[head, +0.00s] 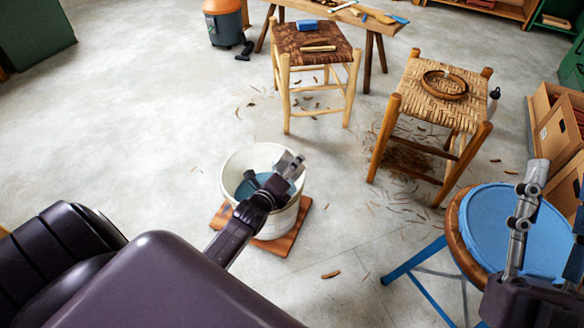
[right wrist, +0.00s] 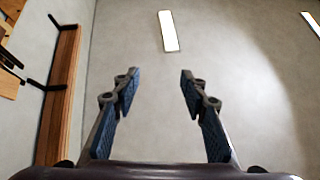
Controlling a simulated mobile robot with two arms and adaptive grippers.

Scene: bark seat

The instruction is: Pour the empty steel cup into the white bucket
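The white bucket (head: 236,170) stands upright on a square wooden board on the floor, with blue-teal contents inside. My left gripper (head: 288,166) is over the bucket's right rim. Grey parts show at its end, but I cannot tell fingers from a held cup there. No steel cup can be clearly made out in either view. My right gripper (head: 556,195) is raised at the far right, in front of the blue stool. The right wrist view shows the right gripper (right wrist: 157,95) open and empty, its fingers spread apart.
The wooden board (head: 275,245) lies under the bucket. A dark-woven stool (head: 335,45) and a bark-seat stool (head: 415,90) stand behind. A blue round-topped stool (head: 500,240) stands at right. Wood shavings lie on the floor. The floor left of the bucket is clear.

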